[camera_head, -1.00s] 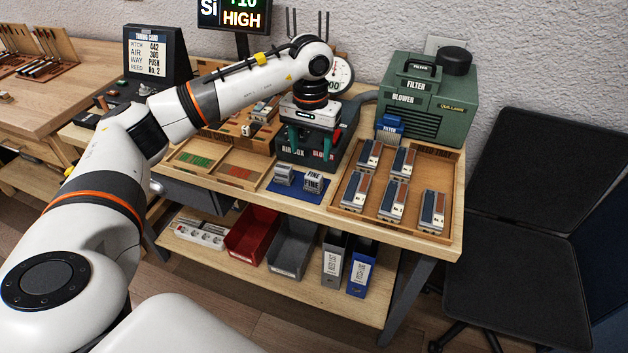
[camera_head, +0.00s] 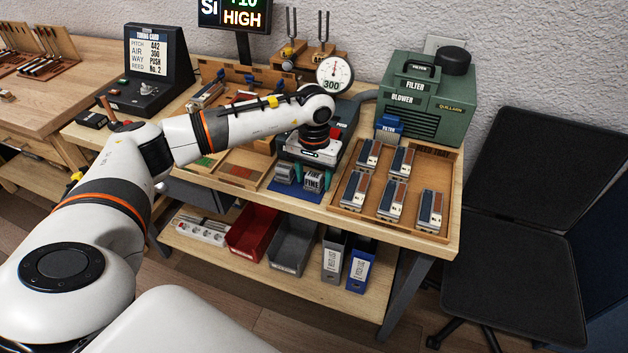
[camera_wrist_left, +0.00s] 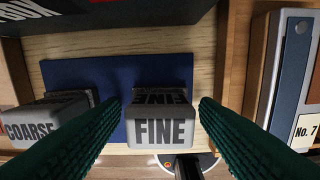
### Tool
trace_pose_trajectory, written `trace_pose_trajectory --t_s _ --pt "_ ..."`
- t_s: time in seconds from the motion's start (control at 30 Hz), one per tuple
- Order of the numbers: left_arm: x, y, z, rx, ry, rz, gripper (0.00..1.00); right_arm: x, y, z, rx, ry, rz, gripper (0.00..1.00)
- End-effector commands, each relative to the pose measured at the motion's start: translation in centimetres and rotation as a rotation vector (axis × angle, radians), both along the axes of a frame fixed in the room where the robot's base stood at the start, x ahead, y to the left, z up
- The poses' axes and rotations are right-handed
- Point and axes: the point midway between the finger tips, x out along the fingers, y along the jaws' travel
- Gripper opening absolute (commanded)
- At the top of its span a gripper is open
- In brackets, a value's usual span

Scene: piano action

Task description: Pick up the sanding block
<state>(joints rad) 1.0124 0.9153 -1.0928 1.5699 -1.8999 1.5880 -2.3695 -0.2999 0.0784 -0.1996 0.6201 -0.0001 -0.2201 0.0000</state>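Two grey sanding blocks sit on a blue mat (camera_wrist_left: 70,75). The block marked FINE (camera_wrist_left: 160,130) is in the middle of the left wrist view and also shows in the head view (camera_head: 312,184). The block marked COARSE (camera_wrist_left: 45,122) is to its left, also in the head view (camera_head: 285,173). My left gripper (camera_wrist_left: 161,104) is open. Its green fingers appear either side of the FINE block, with a gap on each side in the wrist view. In the head view the gripper (camera_head: 314,178) is low at that block. My right gripper is not in view.
A wooden tray (camera_head: 352,224) with several reed blocks stands close to the right. Shallow trays (camera_head: 238,172) lie to the left. The bench's front edge is just in front.

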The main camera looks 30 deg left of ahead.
Motion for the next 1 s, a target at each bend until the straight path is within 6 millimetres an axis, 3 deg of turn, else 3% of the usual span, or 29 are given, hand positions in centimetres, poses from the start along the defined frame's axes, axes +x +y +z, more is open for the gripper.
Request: trace_pose_trajectory --t_s 0.03,0.27,0.57,1.0 --pt "0.0 0.0 0.0 0.000 0.000 0.000 0.47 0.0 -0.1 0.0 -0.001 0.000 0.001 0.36" --pt "0.0 0.0 0.0 0.000 0.000 0.000 0.12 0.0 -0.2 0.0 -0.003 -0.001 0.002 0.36" --pt "0.1 0.0 0.6 0.000 -0.003 0.000 0.11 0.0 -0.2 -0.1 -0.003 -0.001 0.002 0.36" --pt "0.1 0.0 8.6 0.000 -0.004 0.000 0.11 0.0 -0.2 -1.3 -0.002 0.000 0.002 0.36"
